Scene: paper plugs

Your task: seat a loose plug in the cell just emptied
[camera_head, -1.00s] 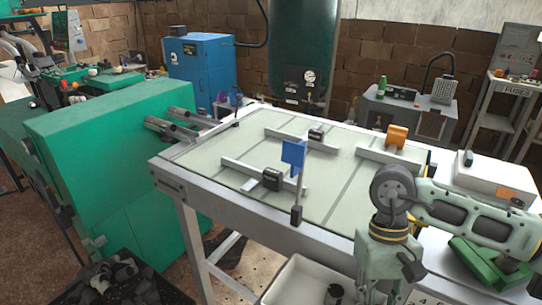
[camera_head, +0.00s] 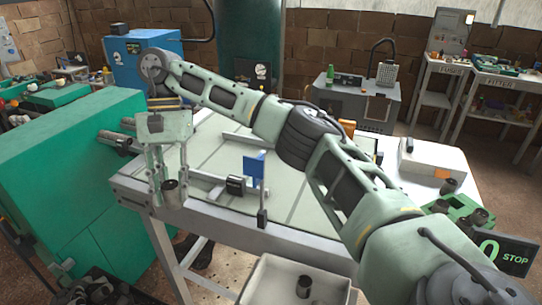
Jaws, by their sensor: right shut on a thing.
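My right arm reaches from the lower right across the table to its left end. My right gripper (camera_head: 170,185) points down there, shut on a dark round plug (camera_head: 173,196), which it holds near the table's front left corner. I cannot tell whether the plug touches anything below. A dark plug (camera_head: 303,286) stands in the white bin (camera_head: 262,272) at the front. Several dark plugs show around the green holder (camera_head: 462,208) at the right, partly hidden by my arm. I cannot make out an empty cell. My left gripper is not in view.
The table (camera_head: 285,205) carries rails, a dark block (camera_head: 236,184) and a blue plate on a post (camera_head: 253,167). A green machine (camera_head: 70,180) with protruding rods stands at the left. A white box (camera_head: 432,160) and a STOP display (camera_head: 508,254) are at the right.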

